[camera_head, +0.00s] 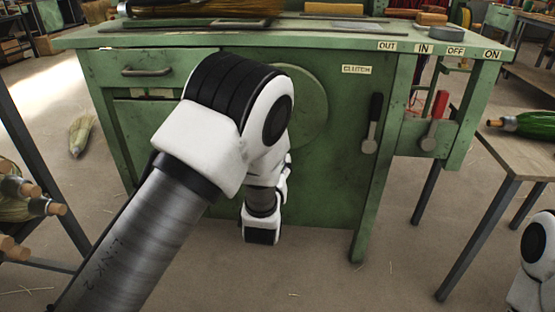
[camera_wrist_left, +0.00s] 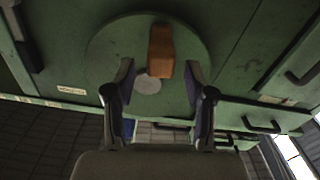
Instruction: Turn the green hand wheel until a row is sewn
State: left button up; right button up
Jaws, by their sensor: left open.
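The green hand wheel (camera_head: 308,112) is a round disc on the front of the green machine. My left arm covers much of it in the head view. In the left wrist view the wheel (camera_wrist_left: 105,48) faces the camera, with an orange-brown wooden handle (camera_wrist_left: 160,52) standing out from it. My left gripper (camera_wrist_left: 162,78) is open, its two fingers on either side of the handle, with a visible gap on each side. A pale round spot shows on the disc beside the handle. The left fingers are hidden in the head view. My right gripper is not in view.
A black-handled lever (camera_head: 373,122) under the CLUTCH label and a red-handled lever (camera_head: 436,120) are right of the wheel. A drawer (camera_head: 150,72) is at left. A side table (camera_head: 520,158) with a green bundle (camera_head: 535,124) stands at right. Floor in front is mostly clear.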

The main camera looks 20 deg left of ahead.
pick_arm(q)
jog(key=b+x, duration=0.2)
jog(key=x, duration=0.4)
jog(key=shift+a+f, duration=0.1)
jog(key=shift+f, duration=0.05)
jog(key=shift+w, duration=0.35)
grip_shut()
jog(key=shift+a, duration=0.1)
